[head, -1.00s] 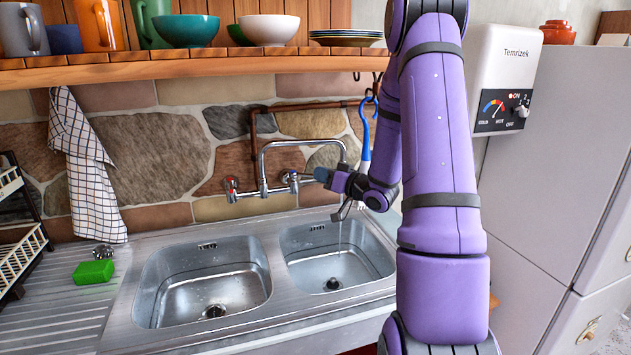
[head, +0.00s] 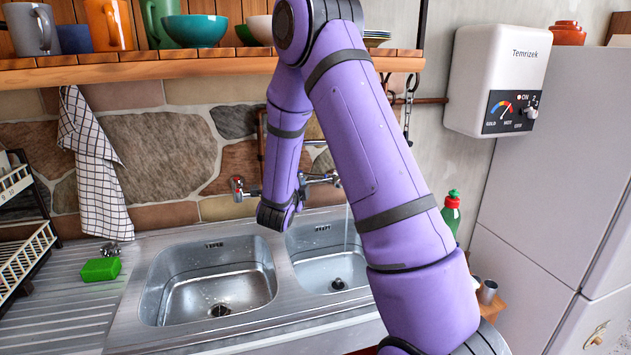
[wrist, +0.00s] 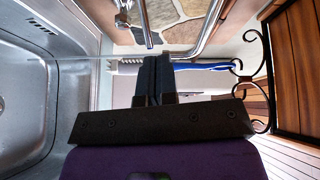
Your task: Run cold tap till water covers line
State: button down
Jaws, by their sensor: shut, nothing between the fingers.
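The wall tap shows in the head view by its red-marked handle (head: 237,188) and the chrome fitting (head: 320,180) right of my forearm. My arm hides its spout and any blue marking. A thin water stream (head: 348,228) falls into the right basin (head: 325,262), where the dark drain shows. I cannot tell the water depth and see no line. In the wrist view, my gripper (wrist: 153,78) is shut and empty, with chrome tap pipes (wrist: 211,30) beyond its tips. The stream (wrist: 82,57) crosses towards the basin (wrist: 20,90). In the head view the gripper is hidden behind my arm.
A blue-handled brush (wrist: 205,67) is just beyond my fingers in the wrist view. A wooden shelf (head: 150,70) with crockery overhangs the sink. A green bottle (head: 451,212) stands right of my arm. The left basin (head: 205,285) is clear; a green sponge (head: 100,270) lies beside it.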

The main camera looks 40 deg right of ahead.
jog(key=s+a+f+m+g, duration=0.2)
jog(key=a+m+g, duration=0.1)
jog(key=m, duration=0.1)
jog(key=r+x, duration=0.2)
jog(key=x, duration=1.1)
jog(key=shift+s+d+f+h, duration=0.2)
jog(key=shift+d+f+h, duration=0.1)
jog(key=shift+d, duration=0.15)
jog(key=shift+w+d, duration=0.1)
jog(key=shift+d, duration=1.05)
